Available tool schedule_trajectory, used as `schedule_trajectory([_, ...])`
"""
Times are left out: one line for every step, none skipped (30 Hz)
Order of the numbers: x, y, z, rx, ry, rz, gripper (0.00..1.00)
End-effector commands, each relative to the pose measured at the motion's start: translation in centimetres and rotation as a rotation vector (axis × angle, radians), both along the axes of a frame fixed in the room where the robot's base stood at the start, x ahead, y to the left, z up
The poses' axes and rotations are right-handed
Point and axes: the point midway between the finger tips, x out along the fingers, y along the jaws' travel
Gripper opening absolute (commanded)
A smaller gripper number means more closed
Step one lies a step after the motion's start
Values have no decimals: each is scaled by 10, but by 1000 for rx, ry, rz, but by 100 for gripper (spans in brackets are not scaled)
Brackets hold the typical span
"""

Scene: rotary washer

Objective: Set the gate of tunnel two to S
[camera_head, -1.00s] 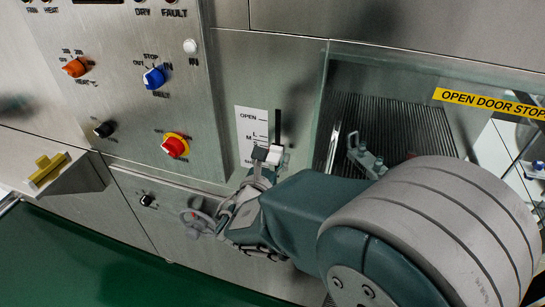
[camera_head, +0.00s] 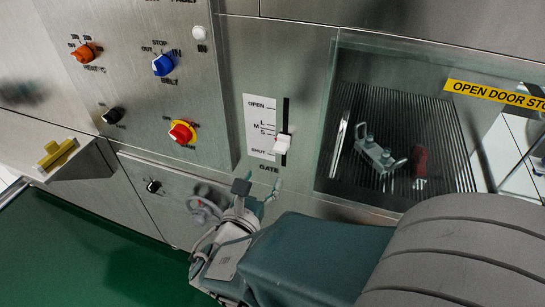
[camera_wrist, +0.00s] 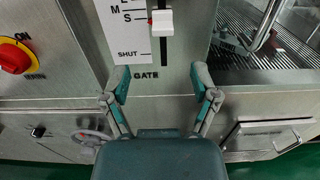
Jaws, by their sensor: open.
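The gate slider has a white knob (camera_head: 283,143) in a dark vertical slot, beside a white scale plate (camera_head: 259,125) marked OPEN, L, M, S and SHUT. In the wrist view the knob (camera_wrist: 162,22) has a small red mark on its left side, about level with the S line and well above SHUT. My gripper (camera_head: 257,190) is below the knob and the GATE label, apart from the knob. In the wrist view my gripper (camera_wrist: 161,78) is open and empty, its two fingers spread either side of the slot's line.
A control panel with orange (camera_head: 86,52), blue (camera_head: 163,64) and red (camera_head: 182,132) knobs is at the left. A glass window (camera_head: 400,75) with a rack behind it is at the right. A handwheel (camera_wrist: 91,138) sits below the panel.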

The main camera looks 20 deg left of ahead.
Motion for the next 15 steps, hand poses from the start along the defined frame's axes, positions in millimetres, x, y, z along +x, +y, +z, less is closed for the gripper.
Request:
schedule_trajectory([-5, 1, 0, 0, -1, 2, 77])
schedule_trajectory([-7, 1, 0, 0, -1, 2, 77])
schedule_trajectory([-9, 1, 0, 0, -1, 1, 77])
schedule_trajectory([-10, 1, 0, 0, 0, 1, 77])
schedule_trajectory([-11, 1, 0, 0, 0, 0, 77])
schedule_trajectory([-12, 1, 0, 0, 0, 0, 77])
schedule_trajectory([-12, 1, 0, 0, 0, 0, 77])
schedule_trajectory([-12, 1, 0, 0, 0, -1, 77])
schedule_trajectory([-12, 1, 0, 0, 0, -1, 77])
schedule_trajectory([-11, 0, 0, 0, 0, -1, 77])
schedule_trajectory([-11, 0, 0, 0, 0, -1, 77])
schedule_trajectory([-11, 0, 0, 0, 0, -1, 77])
schedule_trajectory([-11, 0, 0, 0, 0, -1, 77])
schedule_trajectory([-10, 0, 0, 0, 0, -2, 77])
schedule_trajectory([-6, -1, -1, 0, -1, -3, 77])
